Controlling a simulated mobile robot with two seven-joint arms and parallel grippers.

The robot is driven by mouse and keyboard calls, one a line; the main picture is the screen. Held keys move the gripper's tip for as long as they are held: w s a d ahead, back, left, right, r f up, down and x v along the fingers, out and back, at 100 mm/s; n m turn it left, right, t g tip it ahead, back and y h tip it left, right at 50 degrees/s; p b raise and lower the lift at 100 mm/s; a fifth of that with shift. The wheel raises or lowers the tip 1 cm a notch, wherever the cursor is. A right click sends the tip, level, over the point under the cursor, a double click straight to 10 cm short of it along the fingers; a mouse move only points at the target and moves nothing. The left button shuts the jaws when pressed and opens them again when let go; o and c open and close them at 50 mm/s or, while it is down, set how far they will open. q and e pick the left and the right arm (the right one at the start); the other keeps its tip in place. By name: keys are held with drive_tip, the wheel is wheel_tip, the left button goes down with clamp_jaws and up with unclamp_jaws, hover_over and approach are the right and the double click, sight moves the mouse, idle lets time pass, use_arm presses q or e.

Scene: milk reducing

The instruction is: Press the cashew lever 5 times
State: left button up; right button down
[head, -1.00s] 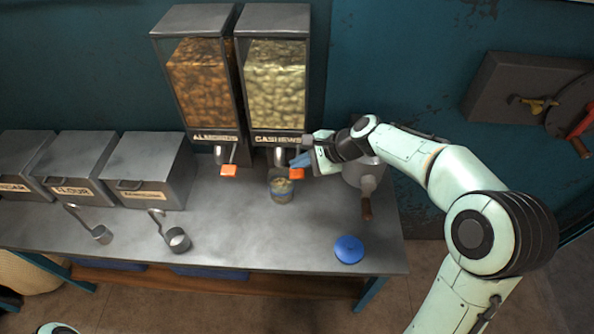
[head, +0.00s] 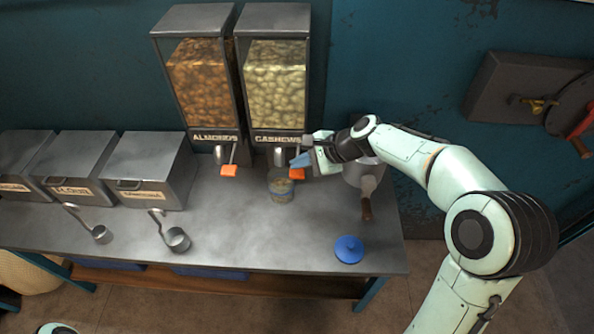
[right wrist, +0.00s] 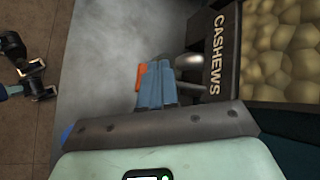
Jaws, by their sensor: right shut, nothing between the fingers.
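The cashew dispenser (head: 276,90) stands at the back of the table, labelled CASHEWS. Its orange lever (head: 297,174) sticks out at the lower front and also shows in the right wrist view (right wrist: 139,76). My right gripper (head: 301,160) is shut and empty, with its blue fingers at the lever, just above it in the head view. In the right wrist view the fingers (right wrist: 155,84) partly cover the lever; I cannot tell whether they touch it. A glass jar (head: 281,190) with cashews in its lower part stands below the spout. My left gripper does not show clearly.
The almond dispenser (head: 203,90) with its own orange lever (head: 229,170) stands just left. A metal pot-like vessel with a wooden handle (head: 366,208) is close on the right. A blue lid (head: 349,249) lies in front. Bins and two ladles (head: 177,239) are on the left.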

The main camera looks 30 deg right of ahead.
sight(296, 172)
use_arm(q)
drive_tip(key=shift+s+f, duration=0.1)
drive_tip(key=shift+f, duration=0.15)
use_arm(e)
drive_tip(key=shift+f, duration=0.35)
use_arm(q)
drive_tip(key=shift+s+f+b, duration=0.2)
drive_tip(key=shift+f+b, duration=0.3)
drive_tip(key=shift+b, duration=0.05)
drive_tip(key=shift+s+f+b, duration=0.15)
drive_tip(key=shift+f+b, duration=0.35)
drive_tip(key=shift+b, duration=0.05)
use_arm(e)
drive_tip(key=shift+f, duration=1.35)
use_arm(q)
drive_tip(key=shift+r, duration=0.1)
use_arm(e)
drive_tip(key=shift+r, duration=0.15)
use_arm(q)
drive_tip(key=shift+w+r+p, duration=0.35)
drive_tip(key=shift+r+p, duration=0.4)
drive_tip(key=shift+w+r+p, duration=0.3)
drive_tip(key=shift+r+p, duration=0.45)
use_arm(e)
drive_tip(key=shift+r, duration=1.6)
